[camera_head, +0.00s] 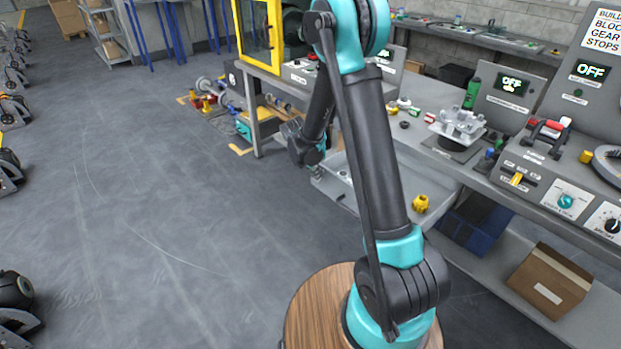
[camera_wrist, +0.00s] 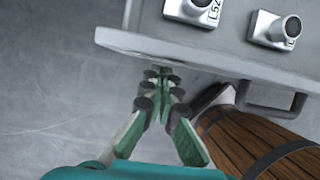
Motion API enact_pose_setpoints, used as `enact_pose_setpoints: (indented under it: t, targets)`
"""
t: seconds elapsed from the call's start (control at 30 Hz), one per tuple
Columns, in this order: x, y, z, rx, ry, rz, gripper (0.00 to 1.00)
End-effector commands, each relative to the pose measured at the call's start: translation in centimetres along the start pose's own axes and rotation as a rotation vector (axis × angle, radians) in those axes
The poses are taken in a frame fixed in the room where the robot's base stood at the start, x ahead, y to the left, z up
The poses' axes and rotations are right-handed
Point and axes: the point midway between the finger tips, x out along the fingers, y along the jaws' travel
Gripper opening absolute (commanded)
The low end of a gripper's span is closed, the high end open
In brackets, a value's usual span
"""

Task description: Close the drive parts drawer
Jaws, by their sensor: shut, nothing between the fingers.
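The drive parts drawer (camera_head: 333,187) stands pulled out below the bench in the head view, partly hidden behind my arm. In the wrist view, the grey drawer (camera_wrist: 165,46) crosses the top, with a dark bar handle (camera_wrist: 272,108) on its front at the right. Two metal parts with round dark tops, one left (camera_wrist: 197,9) and one right (camera_wrist: 275,30), sit inside it. My gripper (camera_wrist: 160,74) is shut and empty, its tips close to the drawer front, left of the handle. I cannot tell whether they touch. In the head view its fingertips are not clear.
The grey bench (camera_head: 415,150) above carries a metal fixture (camera_head: 459,127), a green bottle (camera_head: 472,93) and control panels. A yellow part (camera_head: 420,204) shows right of my arm. A blue bin (camera_head: 476,226) and cardboard box (camera_head: 549,281) sit on the lower shelf. Open floor (camera_head: 150,190) lies left.

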Motion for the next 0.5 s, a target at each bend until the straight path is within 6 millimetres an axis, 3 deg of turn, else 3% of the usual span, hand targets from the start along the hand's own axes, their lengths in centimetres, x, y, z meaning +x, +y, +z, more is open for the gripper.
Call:
enact_pose_setpoints:
  t: [0.5]
  targets:
    - [0.21,0.01,0.56,0.001,0.000,0.000,0.00]
